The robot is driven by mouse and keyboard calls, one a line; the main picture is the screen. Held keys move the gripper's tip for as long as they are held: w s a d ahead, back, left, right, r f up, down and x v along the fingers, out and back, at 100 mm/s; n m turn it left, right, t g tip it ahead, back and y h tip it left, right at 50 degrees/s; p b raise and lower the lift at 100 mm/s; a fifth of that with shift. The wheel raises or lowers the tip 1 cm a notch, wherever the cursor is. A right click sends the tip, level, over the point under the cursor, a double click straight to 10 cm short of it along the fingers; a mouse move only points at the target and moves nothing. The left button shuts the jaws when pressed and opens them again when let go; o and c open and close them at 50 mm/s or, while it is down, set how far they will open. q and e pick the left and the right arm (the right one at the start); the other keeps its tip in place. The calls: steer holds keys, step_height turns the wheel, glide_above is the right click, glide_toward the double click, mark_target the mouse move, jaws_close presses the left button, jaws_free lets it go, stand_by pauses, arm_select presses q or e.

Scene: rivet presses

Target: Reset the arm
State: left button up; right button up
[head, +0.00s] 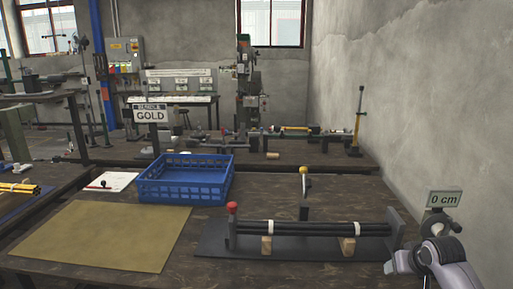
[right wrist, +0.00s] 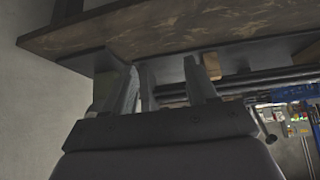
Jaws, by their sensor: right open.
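A press fixture with a dark base plate (head: 215,243) stands at the front right of the table in the head view. Black rods (head: 315,228) lie along it on wooden blocks, with a red knob (head: 232,207) at its left end. A yellow-topped lever (head: 304,180) stands upright behind the rods. My right arm (head: 438,262) is at the lower right, beside the fixture's right end. My right gripper (right wrist: 165,68) shows in the right wrist view with its fingers apart and nothing between them, below a table edge. My left gripper is out of view.
A blue crate (head: 185,198) and a tan mat (head: 105,235) lie left of the fixture. A "0 cm" display (head: 445,199) stands at its right end. A "GOLD" sign (head: 150,114) stands behind the crate. A concrete wall (head: 430,100) bounds the right side.

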steer(key=w+r+n+t, duration=0.2)
steer(key=w+r+t, duration=0.25)
steer(key=r, duration=0.25)
steer(key=w+r+n+t, duration=0.2)
steer(key=w+r+t, duration=0.1)
steer(key=r+t, duration=0.4)
steer(key=s+a+f+g+y, duration=0.1)
steer(key=s+a+f+g, duration=0.15)
steer(key=s+f, duration=0.4)
steer(key=s+a+f+g, duration=0.1)
steer(key=s+a+f, duration=0.35)
steer(key=f, duration=0.25)
steer(key=s+a+f+g+y, duration=0.1)
steer(key=s+a+f, duration=0.2)
steer(key=s+f, duration=0.35)
steer(key=s+a+f+g, duration=0.2)
steer(key=s+a+f, duration=0.1)
steer(key=s, duration=0.7)
steer(key=s+a+f+g+y, duration=0.1)
steer(key=s+a+f, duration=0.2)
steer(key=s, duration=0.7)
step_height(320, 180, down, 3)
steer(key=shift+s+a+r+g, duration=0.1)
steer(key=shift+s+a+g, duration=0.05)
steer(key=shift+a+g, duration=0.25)
